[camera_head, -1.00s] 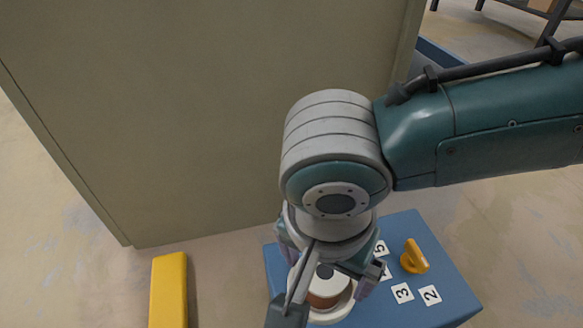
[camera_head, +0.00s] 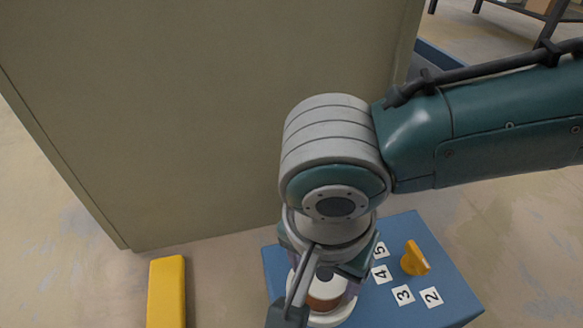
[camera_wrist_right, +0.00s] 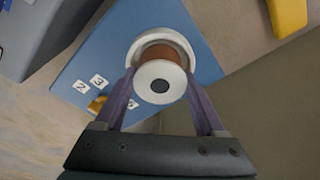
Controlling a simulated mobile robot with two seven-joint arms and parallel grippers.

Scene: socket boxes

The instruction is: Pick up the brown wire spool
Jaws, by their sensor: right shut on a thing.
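The brown wire spool (camera_head: 323,301) has white end flanges and a brown winding. It is partly hidden behind my right gripper in the head view. My left gripper is not in view.
The blue box top (camera_head: 437,290) carries number labels and a yellow handle-like piece (camera_head: 414,258). A yellow block (camera_head: 166,291) lies on the floor to the left. A large grey-beige panel (camera_head: 180,110) stands behind.

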